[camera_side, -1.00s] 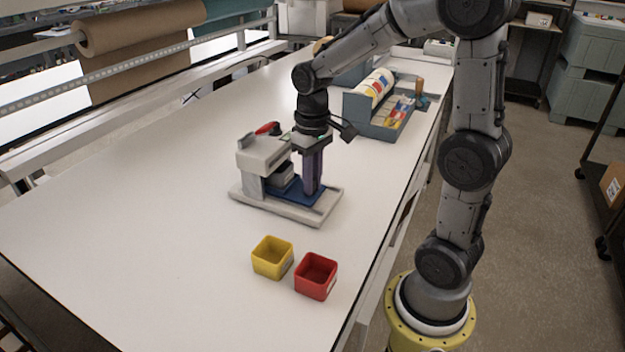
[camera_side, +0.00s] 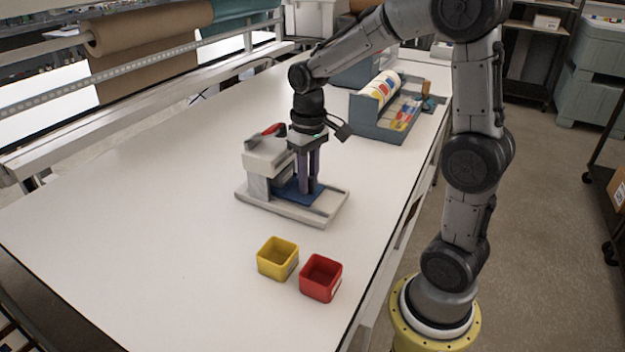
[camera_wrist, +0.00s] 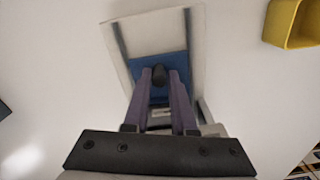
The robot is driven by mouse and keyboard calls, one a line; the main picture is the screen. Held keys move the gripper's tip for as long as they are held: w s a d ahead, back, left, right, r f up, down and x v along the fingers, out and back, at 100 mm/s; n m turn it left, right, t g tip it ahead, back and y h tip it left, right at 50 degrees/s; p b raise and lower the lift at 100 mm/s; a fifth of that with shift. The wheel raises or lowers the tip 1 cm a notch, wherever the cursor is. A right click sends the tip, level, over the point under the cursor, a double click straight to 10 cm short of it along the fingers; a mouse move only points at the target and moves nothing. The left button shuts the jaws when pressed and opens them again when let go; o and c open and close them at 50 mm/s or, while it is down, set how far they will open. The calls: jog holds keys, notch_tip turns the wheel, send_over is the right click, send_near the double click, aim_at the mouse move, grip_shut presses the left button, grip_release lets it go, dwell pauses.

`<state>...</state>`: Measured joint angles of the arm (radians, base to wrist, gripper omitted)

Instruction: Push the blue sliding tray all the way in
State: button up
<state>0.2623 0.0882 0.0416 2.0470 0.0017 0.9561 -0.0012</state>
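The blue sliding tray (camera_side: 299,191) lies in the grey base (camera_side: 325,212) of a small press-like machine, partly under its upper body (camera_side: 268,154). Bare base track shows on the tray's right. In the wrist view the blue tray (camera_wrist: 172,64) has a dark knob (camera_wrist: 160,75) on it. My gripper (camera_side: 309,190) points straight down over the tray. In the wrist view my gripper's purple fingers (camera_wrist: 161,82) stand on either side of the knob and appear to close on it, with little gap. The tray's inner end is hidden by the fingers and machine body.
A yellow bin (camera_side: 278,258) and a red bin (camera_side: 321,278) stand in front of the machine. A grey-blue holder (camera_side: 372,130) with coloured labels stands behind to the right. A red lever (camera_side: 272,130) tops the machine. The white table is clear on the left.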

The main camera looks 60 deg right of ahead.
jog(key=o, duration=0.3)
jog(key=shift+s, duration=0.1)
jog(key=shift+o, duration=0.2)
notch_tip(320, 180, up, 14)
jog(key=shift+f, duration=0.1)
dwell(0.4)
